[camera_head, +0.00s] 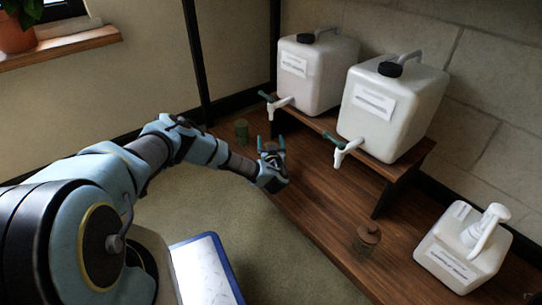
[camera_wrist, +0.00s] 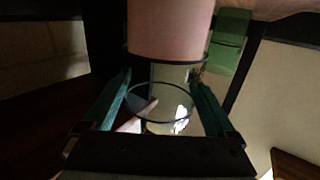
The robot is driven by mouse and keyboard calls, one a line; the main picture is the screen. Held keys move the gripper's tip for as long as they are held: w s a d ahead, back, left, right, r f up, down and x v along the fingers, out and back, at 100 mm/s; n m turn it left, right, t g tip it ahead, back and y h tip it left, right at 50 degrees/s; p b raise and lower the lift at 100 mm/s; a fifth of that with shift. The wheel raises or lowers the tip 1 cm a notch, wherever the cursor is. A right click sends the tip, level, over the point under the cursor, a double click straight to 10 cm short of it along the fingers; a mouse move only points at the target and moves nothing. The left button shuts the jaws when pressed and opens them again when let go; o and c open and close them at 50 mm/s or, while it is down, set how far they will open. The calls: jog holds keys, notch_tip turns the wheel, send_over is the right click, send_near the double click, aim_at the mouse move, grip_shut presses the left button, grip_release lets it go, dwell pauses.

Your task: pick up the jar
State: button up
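In the head view my gripper (camera_head: 270,148) is over the left part of the low wooden bench, its fingers pointing away from my body. In the wrist view a clear glass jar (camera_wrist: 170,103) with a pinkish-brown, cork-like top (camera_wrist: 170,28) is between the two teal fingers of my gripper (camera_wrist: 161,78). The fingers are on either side of the glass. I cannot tell whether both touch it. In the head view the jar is mostly hidden by my gripper.
A green canister (camera_head: 241,130) stands left of my gripper, behind the jar in the wrist view (camera_wrist: 230,45). Two white jugs with taps (camera_head: 312,75) (camera_head: 395,110) stand on a raised shelf.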

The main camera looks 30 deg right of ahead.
grip_shut()
dwell(0.5)
